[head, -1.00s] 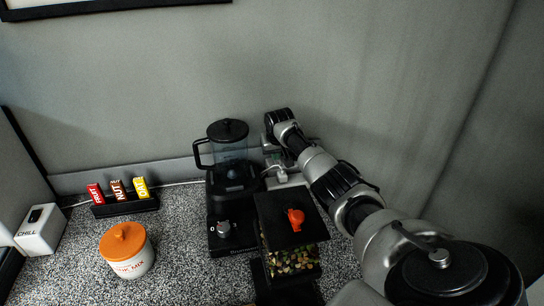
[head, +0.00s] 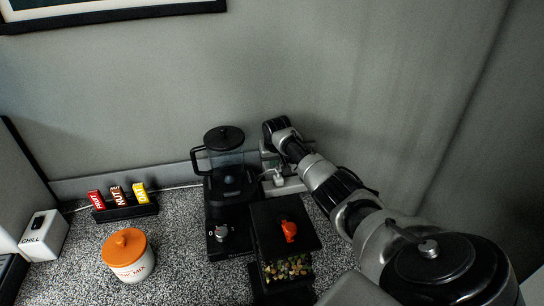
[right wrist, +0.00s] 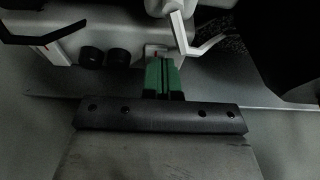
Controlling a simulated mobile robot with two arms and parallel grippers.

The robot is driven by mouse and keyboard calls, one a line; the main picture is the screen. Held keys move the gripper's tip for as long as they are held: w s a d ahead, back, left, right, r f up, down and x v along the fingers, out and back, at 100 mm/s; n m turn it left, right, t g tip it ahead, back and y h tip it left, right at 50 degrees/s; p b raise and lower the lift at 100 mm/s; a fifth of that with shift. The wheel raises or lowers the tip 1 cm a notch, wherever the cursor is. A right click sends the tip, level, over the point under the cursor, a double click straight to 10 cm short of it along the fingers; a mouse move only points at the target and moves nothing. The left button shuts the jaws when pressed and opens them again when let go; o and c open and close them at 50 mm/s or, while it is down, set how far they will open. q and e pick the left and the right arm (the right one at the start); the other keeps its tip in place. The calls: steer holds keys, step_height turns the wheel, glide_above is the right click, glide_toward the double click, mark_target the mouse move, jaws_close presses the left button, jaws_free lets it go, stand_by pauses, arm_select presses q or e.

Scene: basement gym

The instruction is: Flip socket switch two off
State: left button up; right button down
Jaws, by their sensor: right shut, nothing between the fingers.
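The white socket block (right wrist: 60,30) fills the top of the right wrist view, with a small switch (right wrist: 154,49) showing a bit of red. In the head view the socket (head: 287,186) is at the back wall behind the black dispenser, partly hidden by my right arm, with a white plug (head: 278,179) in it. My right gripper (right wrist: 161,66) is shut and empty, its green fingertips together right at the switch. I cannot tell whether they touch it or which number the switch has. In the head view the fingertips are hidden. My left gripper is not in view.
A black blender (head: 226,165) stands left of the socket. A black dispenser (head: 285,225) with an orange knob stands in front. An orange-lidded jar (head: 128,254) and a snack bar rack (head: 125,206) are farther left. Speckled counter (head: 180,245) is free between them.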

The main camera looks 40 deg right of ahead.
steer(key=shift+s+a+f, duration=0.1)
steer(key=shift+s+f, duration=0.15)
steer(key=shift+f, duration=0.15)
step_height(320, 180, up, 5)
steer(key=p, duration=0.5)
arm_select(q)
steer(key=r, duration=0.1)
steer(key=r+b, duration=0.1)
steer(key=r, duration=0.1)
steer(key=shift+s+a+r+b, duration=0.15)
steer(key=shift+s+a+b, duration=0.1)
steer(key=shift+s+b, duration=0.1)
arm_select(e)
steer(key=v, duration=0.9)
steer(key=shift+s+r, duration=0.3)
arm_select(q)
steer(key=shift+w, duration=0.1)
arm_select(e)
steer(key=shift+a, duration=0.15)
arm_select(q)
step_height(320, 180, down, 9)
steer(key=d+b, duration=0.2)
steer(key=b, duration=0.7)
arm_select(e)
steer(key=shift+w+d+r, duration=0.25)
steer(key=shift+w+d, duration=0.2)
steer(key=shift+d, duration=0.2)
steer(key=shift+f, duration=0.1)
